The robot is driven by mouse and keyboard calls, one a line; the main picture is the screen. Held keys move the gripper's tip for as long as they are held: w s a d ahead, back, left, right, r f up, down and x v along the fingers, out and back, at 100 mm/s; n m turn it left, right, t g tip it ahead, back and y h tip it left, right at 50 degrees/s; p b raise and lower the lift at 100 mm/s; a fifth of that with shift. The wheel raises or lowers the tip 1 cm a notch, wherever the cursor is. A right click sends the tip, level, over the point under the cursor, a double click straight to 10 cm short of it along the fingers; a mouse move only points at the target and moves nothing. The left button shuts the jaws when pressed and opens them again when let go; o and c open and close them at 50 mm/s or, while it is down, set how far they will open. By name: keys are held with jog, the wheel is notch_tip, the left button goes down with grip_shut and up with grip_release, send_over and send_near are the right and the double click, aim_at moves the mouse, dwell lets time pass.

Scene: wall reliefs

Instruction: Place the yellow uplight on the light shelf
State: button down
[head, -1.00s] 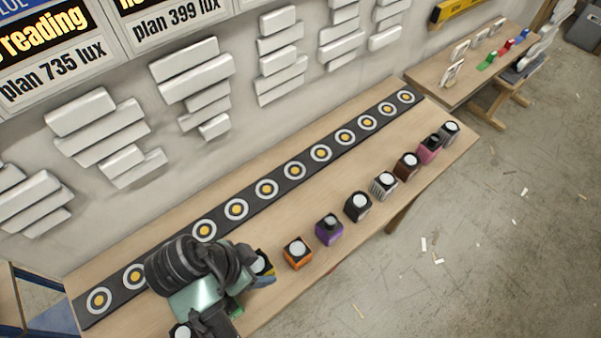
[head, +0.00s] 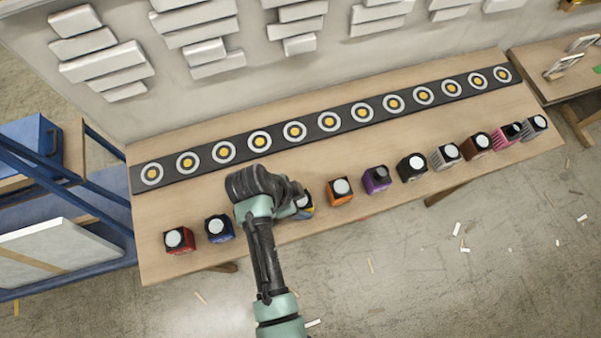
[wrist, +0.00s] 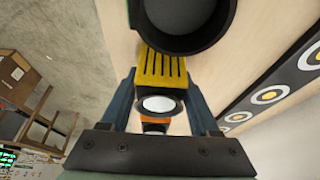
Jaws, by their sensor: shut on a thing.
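The yellow uplight (wrist: 162,70) shows in the wrist view, with slots in its yellow body and a round white lens. My gripper (wrist: 165,95) is shut on it, one blue finger on each side. In the head view my arm hides most of the gripper and only part of the yellow uplight (head: 306,211) shows, in the row near the table's front edge. I cannot tell whether it still touches the table. The light shelf is likely the dark strip (head: 277,139) with a line of white rings with yellow centres, along the back of the table.
A red uplight (head: 179,240) and a blue uplight (head: 219,228) stand left of my gripper. An orange uplight (head: 340,191), a purple one (head: 376,179) and several more stand to the right. Bare wood lies between the row and the strip. White wall reliefs (head: 105,65) hang behind.

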jog(key=shift+f, duration=0.2)
jog(key=shift+c, duration=0.6)
grip_release()
jog(key=shift+r, duration=0.1)
